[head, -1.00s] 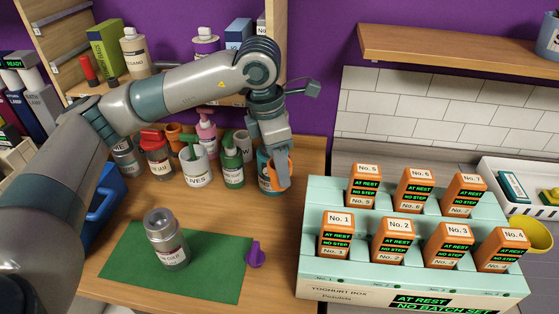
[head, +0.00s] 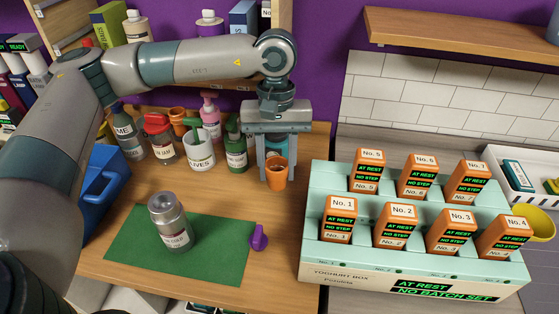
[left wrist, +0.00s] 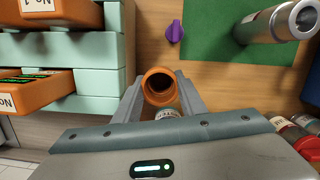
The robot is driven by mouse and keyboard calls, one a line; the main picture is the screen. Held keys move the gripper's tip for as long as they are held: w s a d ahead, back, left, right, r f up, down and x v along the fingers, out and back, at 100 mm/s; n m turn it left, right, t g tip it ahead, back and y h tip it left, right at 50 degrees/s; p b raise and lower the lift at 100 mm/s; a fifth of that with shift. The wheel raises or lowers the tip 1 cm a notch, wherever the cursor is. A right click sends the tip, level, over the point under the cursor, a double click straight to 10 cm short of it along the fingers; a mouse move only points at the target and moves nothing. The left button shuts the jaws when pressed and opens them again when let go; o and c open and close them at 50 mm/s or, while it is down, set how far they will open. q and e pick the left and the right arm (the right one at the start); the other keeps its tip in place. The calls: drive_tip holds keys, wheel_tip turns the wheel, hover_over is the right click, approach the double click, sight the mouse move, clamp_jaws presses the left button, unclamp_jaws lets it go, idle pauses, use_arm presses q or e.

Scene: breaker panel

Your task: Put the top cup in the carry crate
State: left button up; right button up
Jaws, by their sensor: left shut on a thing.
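My left gripper (head: 277,177) is shut on an orange cup (head: 277,181), with one finger on each side of it. In the left wrist view the cup (left wrist: 160,84) sits between the fingertips (left wrist: 160,92), its open mouth facing the camera. A jar with a white label (left wrist: 167,114) shows just past the cup; I cannot tell whether they touch. A blue container with a handle (head: 101,187), which may be the carry crate, stands at the left edge of the wooden counter. Its inside is hidden. My right gripper is not in view.
A silver jar (head: 171,222) stands on a green mat (head: 130,245), with a purple piece (head: 258,238) beside it. Several bottles and jars, including a green bottle (head: 235,150), line the back. A mint rack (head: 318,225) of orange boxes stands right.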

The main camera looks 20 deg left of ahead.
use_arm(q)
drive_tip(key=m, duration=0.4)
drive_tip(key=shift+s+a+f+m+y, duration=0.15)
drive_tip(key=shift+s+f+m+y, duration=0.05)
drive_tip(key=shift+s+m+y, duration=0.2)
